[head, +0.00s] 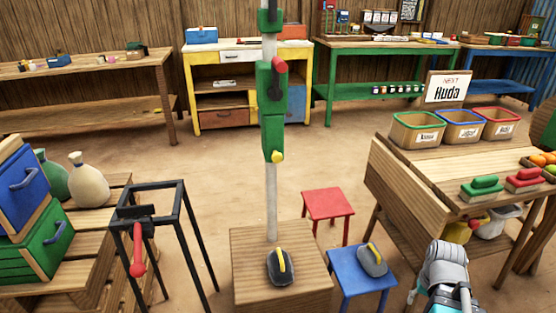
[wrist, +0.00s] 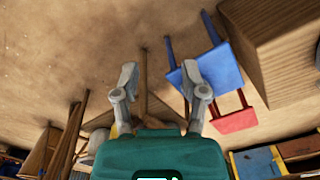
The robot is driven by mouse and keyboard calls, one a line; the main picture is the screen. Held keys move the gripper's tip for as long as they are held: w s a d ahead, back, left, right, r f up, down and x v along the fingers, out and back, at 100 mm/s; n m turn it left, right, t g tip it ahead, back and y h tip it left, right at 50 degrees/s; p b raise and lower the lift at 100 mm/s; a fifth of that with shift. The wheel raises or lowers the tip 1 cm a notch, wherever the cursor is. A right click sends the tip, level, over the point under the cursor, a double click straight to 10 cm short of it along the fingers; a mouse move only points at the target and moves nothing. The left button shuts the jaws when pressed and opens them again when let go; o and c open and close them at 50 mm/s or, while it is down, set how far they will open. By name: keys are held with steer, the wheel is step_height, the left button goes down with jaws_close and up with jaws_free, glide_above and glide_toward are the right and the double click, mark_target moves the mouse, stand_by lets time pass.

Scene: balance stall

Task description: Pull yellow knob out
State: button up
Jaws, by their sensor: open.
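A small yellow knob (head: 277,156) sticks out low on the side of a green bracket (head: 272,120) on a pale upright post (head: 271,200). A red knob shows higher on the same bracket. My arm is at the lower right of the head view, well apart from the knob. My gripper (wrist: 160,85) shows in the wrist view with its two grey fingers spread and nothing between them. The yellow knob on the post cannot be made out in the wrist view.
A wooden block (head: 250,290) and a blue stool (head: 345,263) each carry a dark yellow-handled weight. A red stool (head: 328,205) stands behind. A black frame with a red handle (head: 138,262) is left. A wooden stall table (head: 400,185) stands right. Floor behind the post is clear.

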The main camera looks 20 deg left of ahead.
steer(key=shift+o, duration=1.4)
steer(key=shift+w+a, duration=0.15)
steer(key=shift+a, duration=0.05)
steer(key=w+a+n+t+y+b, duration=0.1)
steer(key=w+a+n+t, duration=0.1)
steer(key=w+a+t, duration=0.6)
steer(key=n+t+y+b, duration=0.4)
steer(key=n+t+y, duration=0.1)
steer(key=t+y, duration=0.65)
glide_toward(278, 160)
steer(key=shift+s+d+f+g, duration=0.2)
steer(key=shift+s+d, duration=0.25)
steer(key=shift+s, duration=0.15)
steer(key=shift+s+d+f+g, duration=0.15)
steer(key=shift+s+d, duration=0.25)
steer(key=shift+s, duration=0.2)
steer(key=shift+w+r, duration=0.1)
steer(key=shift+r, duration=0.05)
steer(key=shift+p+x, duration=2.5)
steer(key=shift+x, duration=4.3)
